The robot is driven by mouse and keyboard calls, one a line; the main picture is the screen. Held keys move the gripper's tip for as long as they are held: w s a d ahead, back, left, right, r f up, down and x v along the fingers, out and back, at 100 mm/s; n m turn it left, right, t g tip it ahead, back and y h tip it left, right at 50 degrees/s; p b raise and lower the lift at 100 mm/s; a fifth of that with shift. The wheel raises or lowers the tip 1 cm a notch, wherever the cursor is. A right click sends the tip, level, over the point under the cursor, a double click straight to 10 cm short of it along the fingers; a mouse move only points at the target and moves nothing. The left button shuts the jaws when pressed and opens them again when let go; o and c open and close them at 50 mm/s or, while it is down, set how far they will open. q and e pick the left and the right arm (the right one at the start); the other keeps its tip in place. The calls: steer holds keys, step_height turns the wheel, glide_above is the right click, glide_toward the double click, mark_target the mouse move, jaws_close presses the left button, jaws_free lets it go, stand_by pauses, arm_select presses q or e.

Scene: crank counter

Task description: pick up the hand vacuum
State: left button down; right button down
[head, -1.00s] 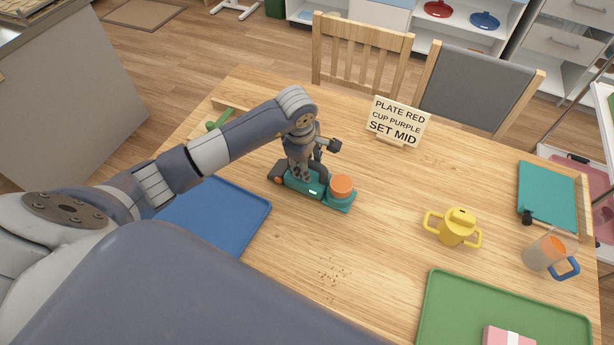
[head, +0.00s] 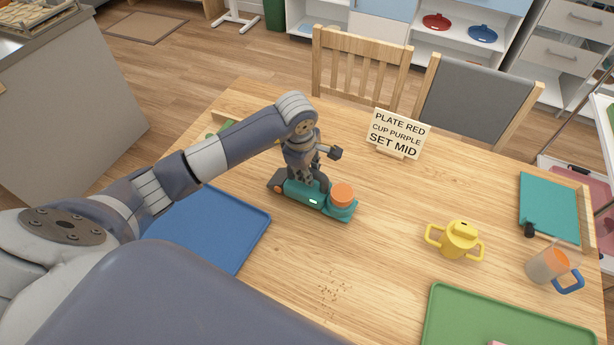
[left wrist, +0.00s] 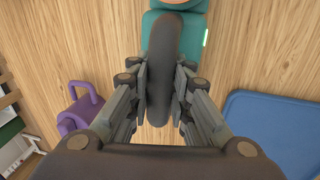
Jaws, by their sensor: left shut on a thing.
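The hand vacuum (head: 302,194) is a teal body with an orange round part at its right end and a dark handle. It is near the middle of the table in the head view. My left gripper (head: 306,176) comes down on it from above. In the left wrist view its fingers (left wrist: 160,95) are shut on the dark handle (left wrist: 173,60), one on each side. The fingertips are partly hidden in the head view. I cannot tell whether the vacuum touches the table. My right gripper is out of view.
A blue tray (head: 215,232) lies close on the left. A purple cup (left wrist: 80,110) shows in the left wrist view. A sign (head: 398,132), a yellow two-handled cup (head: 460,239), a clear mug (head: 547,265) and a green tray (head: 500,318) stand to the right. Crumbs lie in front.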

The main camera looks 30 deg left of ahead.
arm_select(q)
step_height(320, 180, up, 2)
steer(key=shift+w+r+b, duration=0.1)
steer(key=shift+w+b, duration=0.05)
steer(key=shift+b, duration=0.15)
steer(key=shift+s+d+r, duration=0.1)
steer(key=shift+s+d, duration=0.05)
steer(key=shift+s, duration=0.2)
steer(key=s+d+b, duration=0.2)
steer(key=s+d, duration=0.2)
steer(key=s, duration=0.2)
steer(key=s+d+r+b, duration=0.1)
steer(key=s+d, duration=0.3)
steer(key=s, duration=0.3)
steer(key=shift+d+r+b, duration=0.25)
steer(key=shift+d+b, duration=0.05)
steer(key=shift+b, duration=0.1)
steer(key=c, duration=2.1)
jaws_free()
jaws_close()
